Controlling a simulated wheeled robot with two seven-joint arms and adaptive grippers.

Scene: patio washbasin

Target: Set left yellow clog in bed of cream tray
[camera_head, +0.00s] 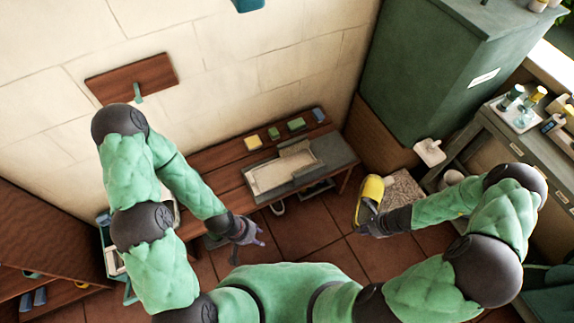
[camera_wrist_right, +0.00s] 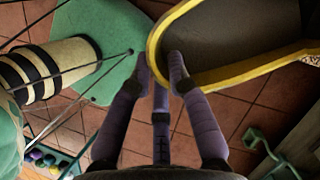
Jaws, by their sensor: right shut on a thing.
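My right gripper (camera_head: 366,220) is shut on a yellow clog (camera_head: 373,188) and holds it in the air, right of the bench. In the right wrist view the fingertips (camera_wrist_right: 160,68) pinch the yellow rim of the clog (camera_wrist_right: 187,87), whose dark inside faces the camera. A cream tray (camera_head: 252,181) lies on the wooden bench against the wall, left of the held clog and apart from it. My left gripper (camera_head: 247,247) is in front of the bench, fingers spread, open and empty.
The wooden bench (camera_head: 228,182) also carries yellow, green and blue blocks along its back. A green cabinet (camera_head: 410,75) stands behind the held clog. A grey washstand (camera_head: 500,140) with bottles is at the right. Tiled floor (camera_head: 305,235) is clear between my grippers.

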